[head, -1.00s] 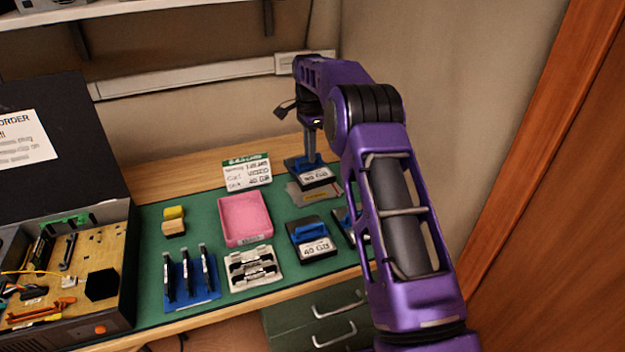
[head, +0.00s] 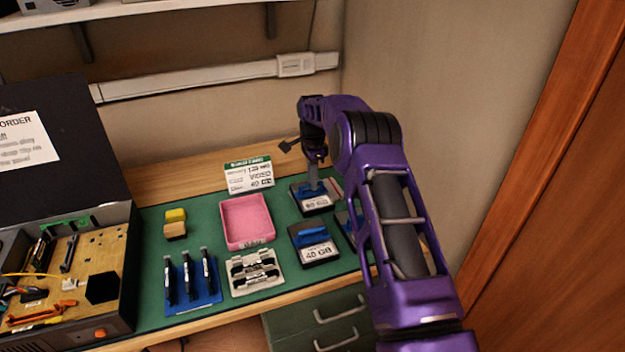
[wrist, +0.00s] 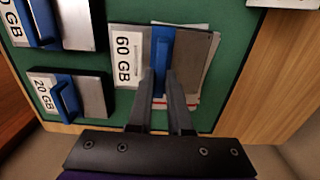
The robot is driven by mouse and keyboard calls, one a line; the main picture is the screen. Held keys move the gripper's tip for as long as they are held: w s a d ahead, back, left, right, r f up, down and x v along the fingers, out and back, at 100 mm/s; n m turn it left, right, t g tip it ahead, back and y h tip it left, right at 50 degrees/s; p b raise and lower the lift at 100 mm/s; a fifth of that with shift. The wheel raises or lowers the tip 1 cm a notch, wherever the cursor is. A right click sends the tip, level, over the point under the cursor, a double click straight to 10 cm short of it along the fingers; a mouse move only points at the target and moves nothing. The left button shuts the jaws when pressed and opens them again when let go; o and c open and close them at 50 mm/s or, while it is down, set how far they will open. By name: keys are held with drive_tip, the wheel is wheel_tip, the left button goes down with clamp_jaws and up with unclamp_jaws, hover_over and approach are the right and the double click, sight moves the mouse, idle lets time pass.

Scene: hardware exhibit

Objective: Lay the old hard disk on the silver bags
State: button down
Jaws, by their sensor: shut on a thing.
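My gripper (wrist: 168,95) is shut on the blue handle of a hard disk (wrist: 128,58) labelled 60 GB. The disk is level, at the back right of the green mat in the head view (head: 316,205). It covers most of the silver bags (wrist: 190,103), whose pale edges show around it in the wrist view. The disk is on or just over the bags; I cannot tell whether it touches. Two other disks with blue handles stand on the mat: a 40 GB one (head: 318,253) and a 20 GB one (wrist: 92,95).
A pink tray (head: 246,240), a label card (head: 249,176), a grey holder (head: 255,285) and a blue rack (head: 207,300) lie left of the disks. An open recorder case (head: 75,320) fills the left. The wall is close on the right.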

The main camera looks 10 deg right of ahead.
drive_tip(key=c, duration=0.8)
unclamp_jaws()
drive_tip(key=shift+c, duration=0.2)
wheel_tip(320, 180, up, 12)
drive_tip(key=shift+p, duration=0.3)
drive_tip(key=shift+r, duration=0.1)
